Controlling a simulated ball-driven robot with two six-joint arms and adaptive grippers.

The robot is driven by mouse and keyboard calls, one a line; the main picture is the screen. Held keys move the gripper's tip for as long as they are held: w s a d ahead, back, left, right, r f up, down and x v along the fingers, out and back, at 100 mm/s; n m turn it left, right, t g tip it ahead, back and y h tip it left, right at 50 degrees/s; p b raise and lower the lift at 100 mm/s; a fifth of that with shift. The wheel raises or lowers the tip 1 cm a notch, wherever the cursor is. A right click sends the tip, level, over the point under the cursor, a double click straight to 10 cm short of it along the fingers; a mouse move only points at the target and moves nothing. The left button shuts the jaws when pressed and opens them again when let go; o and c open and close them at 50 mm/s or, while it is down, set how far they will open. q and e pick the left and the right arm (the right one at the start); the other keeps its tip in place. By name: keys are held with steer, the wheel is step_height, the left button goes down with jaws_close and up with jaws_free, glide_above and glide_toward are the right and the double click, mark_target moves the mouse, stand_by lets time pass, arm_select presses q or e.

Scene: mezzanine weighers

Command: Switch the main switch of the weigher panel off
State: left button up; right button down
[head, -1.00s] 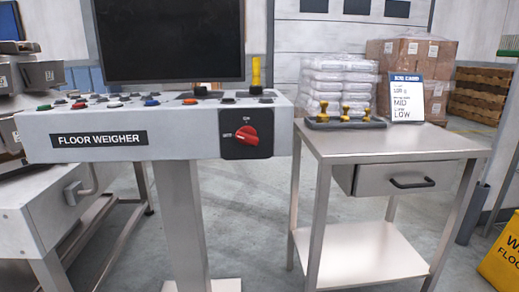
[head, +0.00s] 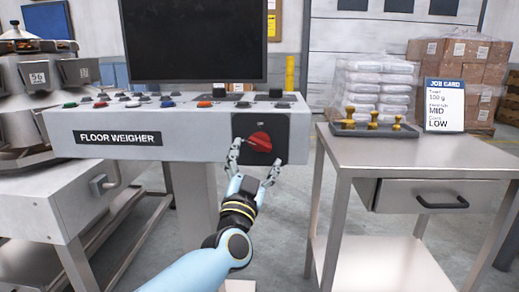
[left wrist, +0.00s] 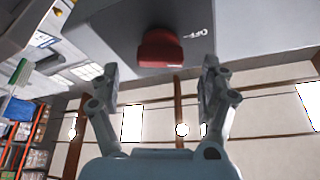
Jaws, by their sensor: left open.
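The weigher panel (head: 190,145) is a light grey console labelled "FLOOR WEIGHER". Its main switch (head: 260,141) is a red rotary knob on a black plate (head: 240,125) at the right end of the front face. My left gripper (head: 256,162) is open in front of the plate, its fingers to the left and right of the knob and slightly below it. In the left wrist view the red knob (left wrist: 160,48) lies ahead, between and beyond the open fingertips (left wrist: 160,68), with an "OFF" mark beside it. I cannot tell whether a finger touches it. My right gripper is not in view.
A dark monitor (head: 193,40) stands behind the panel, and several coloured buttons (head: 168,98) line its top. To the right is a steel table (head: 420,154) with a tray of brass weights (head: 374,131) and a job card (head: 444,105). Floor shows between panel and table.

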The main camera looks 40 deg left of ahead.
mark_target(260, 148)
arm_select(q)
steer(key=shift+x, duration=1.95)
steer(key=shift+f, duration=0.1)
steer(key=c, duration=1.2)
steer(key=n+y, duration=0.1)
steer(key=n, duration=0.2)
steer(key=n+g+y+p, duration=0.1)
steer(key=n+y, duration=0.1)
steer(key=n, duration=0.2)
steer(key=shift+g, duration=0.3)
steer(key=o, duration=1.2)
steer(key=shift+d, duration=0.1)
steer(key=v, duration=1.2)
steer(key=shift+f+y, duration=0.2)
steer(key=shift+y, duration=0.1)
